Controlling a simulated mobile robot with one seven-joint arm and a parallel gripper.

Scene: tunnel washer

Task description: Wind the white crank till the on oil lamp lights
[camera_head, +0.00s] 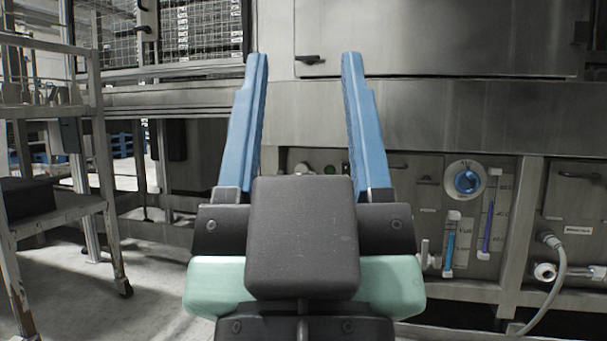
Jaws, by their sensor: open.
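My gripper (304,58) is open and empty, with its two blue fingers pointing up and forward, well apart. It stands in front of the steel washer (450,120) and hides part of its lower panel. A small white handle-like piece (425,256) shows just right of my gripper, low on the panel. I cannot tell whether it is the white crank. No lamp marked for oil can be made out; part of the panel is hidden behind my gripper.
A round dial (466,181) with a blue centre and two gauge tubes, one blue (451,242) and one purple (487,228), sit right on the panel. A hose (556,285) hangs farther right. A wheeled metal rack (92,140) stands left. Floor (150,285) is open at lower left.

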